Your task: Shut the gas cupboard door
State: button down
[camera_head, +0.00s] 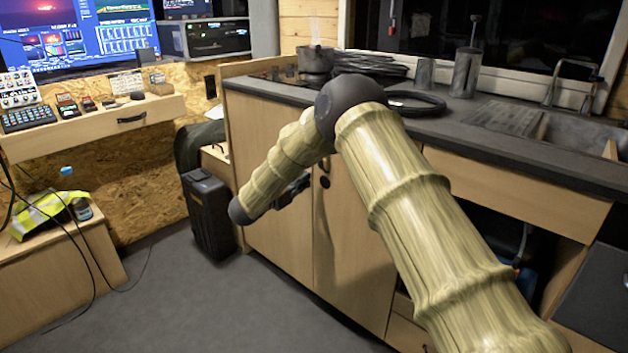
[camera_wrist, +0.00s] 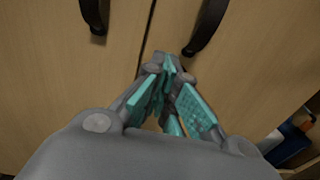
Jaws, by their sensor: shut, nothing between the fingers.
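Two pale wooden cupboard doors stand side by side under the counter: the left door (camera_head: 275,225) and the right door (camera_head: 352,250). In the wrist view the left door (camera_wrist: 60,60) and right door (camera_wrist: 262,60) meet at a narrow dark seam, each with a dark curved handle (camera_wrist: 94,15) (camera_wrist: 207,27) near it. Both look nearly flush; I cannot tell whether one is slightly ajar, or which is the gas cupboard's. My gripper (camera_wrist: 168,62) is shut and empty, its teal-padded fingertips close to the seam, below the right handle. Contact is unclear. My arm hides much of the right door in the head view.
An open dark bay right of the doors holds something blue (camera_head: 524,282). The counter (camera_head: 460,125) above carries a pot (camera_head: 316,60), coiled cable and metal canisters. A black case (camera_head: 209,215) stands left of the doors. The grey floor (camera_head: 200,300) in front is clear.

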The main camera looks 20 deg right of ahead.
jog(key=p+v, duration=0.1)
jog(key=v, duration=0.8)
jog(key=s+f+n+t+y, duration=0.2)
jog(key=s+f+n+y, duration=0.35)
jog(key=f+n, duration=0.7)
jog(key=s+f+n+t+y, duration=0.1)
jog(key=s+f+n+y, duration=0.45)
jog(key=f+n, duration=0.7)
jog(key=s+d+f+n+g+y, duration=0.15)
jog(key=s+f+n, duration=0.25)
jog(key=s, duration=0.5)
jog(key=s+f+n+g+y, duration=0.1)
jog(key=s+f+n+g, duration=0.1)
jog(key=s+f+n, duration=0.45)
jog(key=s+d+f+n+g+y, duration=0.1)
jog(key=s+f+n+g, duration=0.15)
jog(key=s, duration=0.75)
jog(key=s+d+n+g+y, duration=0.2)
jog(key=s+n+g, duration=0.6)
jog(key=s, duration=1.7)
notch_tip(320, 180, up, 27)
jog(key=n+t+p, duration=0.2)
jog(key=p, duration=2.5)
jog(key=shift+w+t+h, duration=0.3)
jog(key=shift+w+h, duration=0.05)
jog(key=shift+w, duration=0.1)
jog(key=shift+d+f, duration=0.1)
jog(key=shift+f, duration=0.05)
